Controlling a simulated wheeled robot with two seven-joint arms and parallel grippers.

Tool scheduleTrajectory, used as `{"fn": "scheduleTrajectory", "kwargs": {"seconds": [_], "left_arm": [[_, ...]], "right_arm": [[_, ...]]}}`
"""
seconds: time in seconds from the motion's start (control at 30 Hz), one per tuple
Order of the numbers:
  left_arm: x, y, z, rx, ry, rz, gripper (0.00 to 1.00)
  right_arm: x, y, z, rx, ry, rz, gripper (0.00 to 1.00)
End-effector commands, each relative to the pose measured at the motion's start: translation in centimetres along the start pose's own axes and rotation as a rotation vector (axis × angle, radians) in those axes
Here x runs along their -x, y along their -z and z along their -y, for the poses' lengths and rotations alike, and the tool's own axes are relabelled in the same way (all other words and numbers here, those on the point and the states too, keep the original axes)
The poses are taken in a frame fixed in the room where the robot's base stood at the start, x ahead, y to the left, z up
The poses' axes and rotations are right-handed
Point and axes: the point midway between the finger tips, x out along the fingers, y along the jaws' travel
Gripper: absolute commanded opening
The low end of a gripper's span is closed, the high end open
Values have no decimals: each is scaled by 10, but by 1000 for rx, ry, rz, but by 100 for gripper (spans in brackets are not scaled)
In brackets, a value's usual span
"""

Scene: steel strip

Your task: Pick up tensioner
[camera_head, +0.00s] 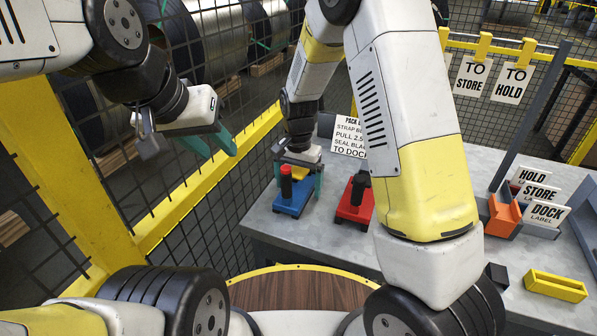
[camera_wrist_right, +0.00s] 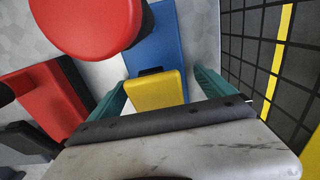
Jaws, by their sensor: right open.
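A blue tool (camera_head: 292,200) with a black handle, a red knob and a yellow block stands on the grey table at its left side. A red tool (camera_head: 353,203) with a black handle stands to its right. No label shows which one is the tensioner. My right gripper (camera_head: 298,178) is open over the blue tool, one teal finger on each side. In the right wrist view its fingers flank the yellow block (camera_wrist_right: 157,91), with no clear contact. The red knob (camera_wrist_right: 88,22) is near the camera. My left gripper (camera_head: 212,142) is open and empty, left of the table.
A sign (camera_head: 349,137) stands behind the tools. A mesh fence (camera_head: 190,215) with yellow rails runs close along the left. My right arm hides the table's middle.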

Motion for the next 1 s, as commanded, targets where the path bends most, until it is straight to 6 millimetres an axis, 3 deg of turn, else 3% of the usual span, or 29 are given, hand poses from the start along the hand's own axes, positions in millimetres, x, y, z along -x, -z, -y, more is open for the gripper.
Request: {"fn": "scheduleTrajectory", "kwargs": {"seconds": [0.23,0.7,1.0], "left_arm": [[0,0,0,0,0,0,36],[0,0,0,0,0,0,36],[0,0,0,0,0,0,36]], "right_arm": [[-1,0,0,0,1,-1,92],[-1,0,0,0,1,-1,0],[2,1,1,0,4,-3,0]]}}
